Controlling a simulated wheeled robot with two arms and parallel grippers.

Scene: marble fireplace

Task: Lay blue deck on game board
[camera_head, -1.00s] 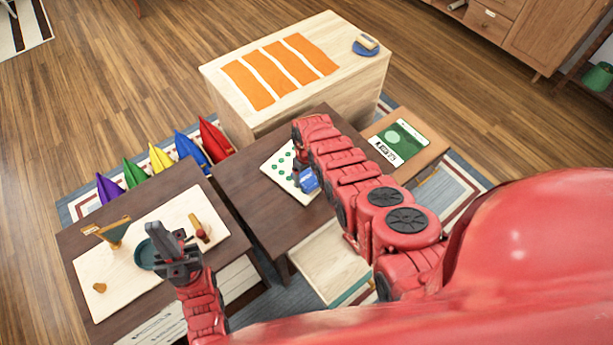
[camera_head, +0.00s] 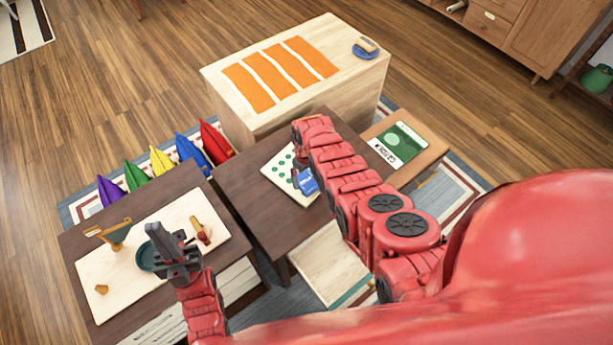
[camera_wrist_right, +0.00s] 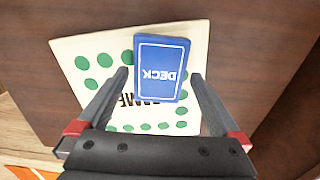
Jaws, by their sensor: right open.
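The blue deck (camera_wrist_right: 161,68) lies flat on the game board (camera_wrist_right: 97,45) in the right wrist view, near one edge of the board. The board is white with green dots and partly covered lettering. In the head view the deck (camera_head: 306,181) and the board (camera_head: 273,167) show beside my right arm, which hides part of them. My right gripper (camera_wrist_right: 160,82) is open, its fingers apart on either side of the deck. My left gripper (camera_head: 164,240) is above the left table by a teal bowl; its finger gap is unclear.
The board lies on a dark brown table (camera_head: 245,200). A pale cabinet (camera_head: 290,120) with orange strips stands behind it. A green-and-white box (camera_head: 397,145) is on a wooden stand at right. The left table carries a pale board (camera_head: 105,295), a teal bowl (camera_head: 146,256) and small items.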

